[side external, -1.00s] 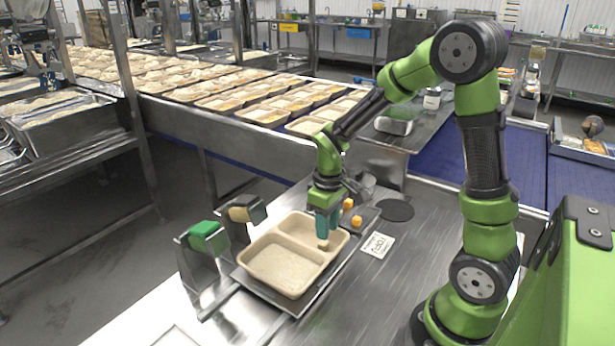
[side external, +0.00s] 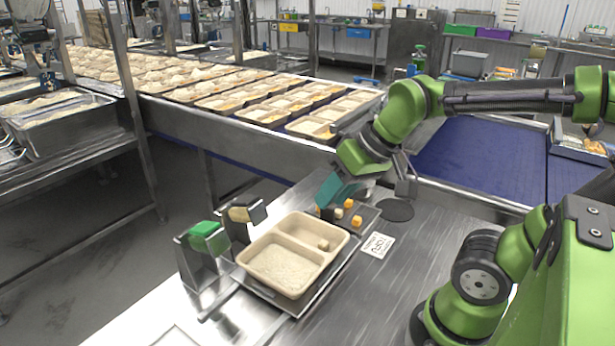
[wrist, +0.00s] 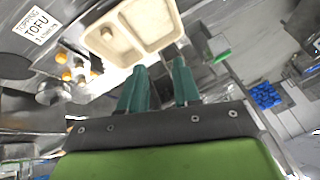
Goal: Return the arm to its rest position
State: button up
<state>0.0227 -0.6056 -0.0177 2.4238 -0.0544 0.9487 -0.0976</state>
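My green arm ends in a gripper with teal fingers (side external: 330,194), raised and tilted above the bench at the back edge of the tray. The wrist view shows the two teal fingers (wrist: 159,84) apart with nothing between them. The gripper is open and clear of everything below. The beige compartment tray (side external: 258,284) sits on a metal plate on the bench. Its large compartment holds pale rice. A small tan cube (side external: 323,244) lies in the right compartment. The tray also shows in the wrist view (wrist: 151,50).
Orange and pale cubes (side external: 357,221) lie on a dark plate behind the tray, near a "TOFU" card (side external: 377,245). A green block (side external: 208,237) and a tan block (side external: 243,213) sit on metal stands at left. A conveyor of filled trays (side external: 262,115) runs behind.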

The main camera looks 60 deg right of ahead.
jog(key=shift+s+a+r+m+t, duration=0.15)
jog(key=shift+s+a+r+t, duration=0.1)
jog(key=shift+s+a+t, duration=0.15)
jog(key=shift+s+a+r+m+t, duration=0.2)
jog(key=shift+s+a, duration=0.1)
jog(key=shift+s, duration=0.2)
